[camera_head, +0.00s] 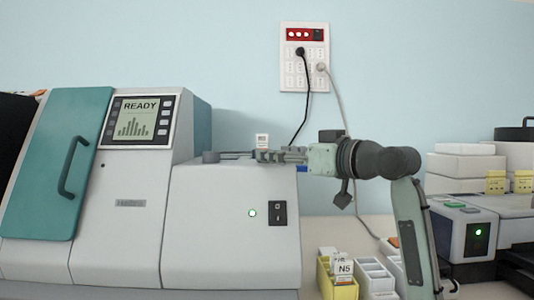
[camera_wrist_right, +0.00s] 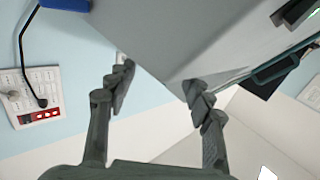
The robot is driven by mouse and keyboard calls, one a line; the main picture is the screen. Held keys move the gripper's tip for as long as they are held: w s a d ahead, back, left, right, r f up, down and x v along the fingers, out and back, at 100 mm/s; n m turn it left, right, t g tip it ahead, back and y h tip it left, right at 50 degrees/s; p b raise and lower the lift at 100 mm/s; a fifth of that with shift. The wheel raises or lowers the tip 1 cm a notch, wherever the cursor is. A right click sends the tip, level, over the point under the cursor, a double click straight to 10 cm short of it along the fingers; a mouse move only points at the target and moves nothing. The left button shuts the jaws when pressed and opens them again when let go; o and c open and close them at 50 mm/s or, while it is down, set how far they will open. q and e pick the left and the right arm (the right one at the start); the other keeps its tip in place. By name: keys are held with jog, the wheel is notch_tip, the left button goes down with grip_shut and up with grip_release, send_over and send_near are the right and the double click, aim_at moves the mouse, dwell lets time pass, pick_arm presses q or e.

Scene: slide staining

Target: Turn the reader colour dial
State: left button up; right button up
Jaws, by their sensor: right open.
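A large grey machine (camera_head: 230,215) with a READY screen (camera_head: 139,118) and a teal door (camera_head: 62,160) stands at the left in the head view. My right gripper (camera_head: 275,156) points left at the top edge of this lower part, right of the knob. In the right wrist view my right gripper (camera_wrist_right: 160,92) is open, its fingers apart with nothing held, and the grey housing fills the space beyond. My left gripper is out of view.
A wall panel (camera_head: 304,75) has plugs and hanging cables. A yellow bin (camera_head: 338,286) and white bins (camera_head: 375,277) stand right of the machine. A smaller device (camera_head: 478,240) with a green light and stacked white boxes (camera_head: 463,165) are at the right.

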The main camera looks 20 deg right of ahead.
jog(key=x, duration=0.4)
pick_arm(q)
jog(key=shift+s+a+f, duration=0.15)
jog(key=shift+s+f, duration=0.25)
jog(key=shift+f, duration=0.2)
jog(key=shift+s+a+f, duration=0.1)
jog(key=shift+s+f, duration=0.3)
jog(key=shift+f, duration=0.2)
pick_arm(e)
jog(key=c, duration=1.2)
